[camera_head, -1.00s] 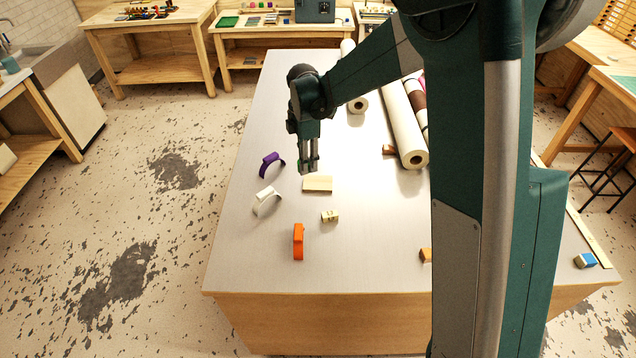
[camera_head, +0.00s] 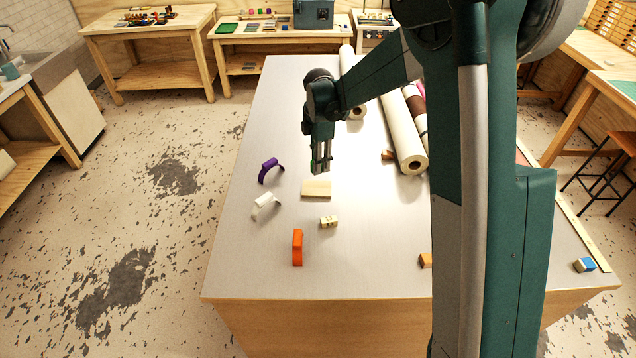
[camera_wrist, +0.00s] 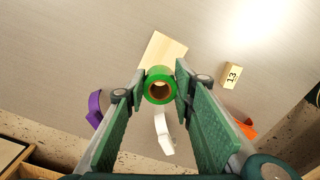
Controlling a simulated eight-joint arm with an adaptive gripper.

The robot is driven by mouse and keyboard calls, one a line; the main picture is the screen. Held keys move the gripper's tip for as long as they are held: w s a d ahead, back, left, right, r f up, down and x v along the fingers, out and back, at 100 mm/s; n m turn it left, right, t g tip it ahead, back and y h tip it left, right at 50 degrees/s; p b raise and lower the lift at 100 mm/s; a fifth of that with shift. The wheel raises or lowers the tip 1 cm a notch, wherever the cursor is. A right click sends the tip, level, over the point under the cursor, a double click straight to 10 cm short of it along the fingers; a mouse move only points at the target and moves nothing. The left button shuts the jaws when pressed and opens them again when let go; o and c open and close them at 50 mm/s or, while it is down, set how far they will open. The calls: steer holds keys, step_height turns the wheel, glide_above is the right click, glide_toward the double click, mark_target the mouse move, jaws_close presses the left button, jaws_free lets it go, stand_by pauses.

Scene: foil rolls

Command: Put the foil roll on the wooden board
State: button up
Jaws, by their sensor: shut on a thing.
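My gripper (camera_head: 321,166) hangs above the table, a little behind the wooden board in the head view. In the wrist view my gripper (camera_wrist: 159,88) is shut on a green foil roll (camera_wrist: 151,91), whose round end and brown core face the camera. In the head view the roll is mostly hidden by the fingers. The wooden board (camera_head: 316,188) is a small pale rectangle lying flat and bare on the table. It also shows in the wrist view (camera_wrist: 163,50), just beyond the roll and partly hidden by it.
Long paper rolls (camera_head: 404,135) lie on the right. The grey table (camera_head: 365,240) is clear at front centre.

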glide_above(319, 187)
steer(key=shift+a+f, duration=0.1)
steer(key=shift+f, duration=2.3)
steer(key=shift+f, duration=1.9)
steer(key=shift+f, duration=0.1)
steer(key=o, duration=0.9)
steer(key=shift+c, duration=0.2)
step_height(319, 187, up, 12)
steer(key=shift+r, duration=0.15)
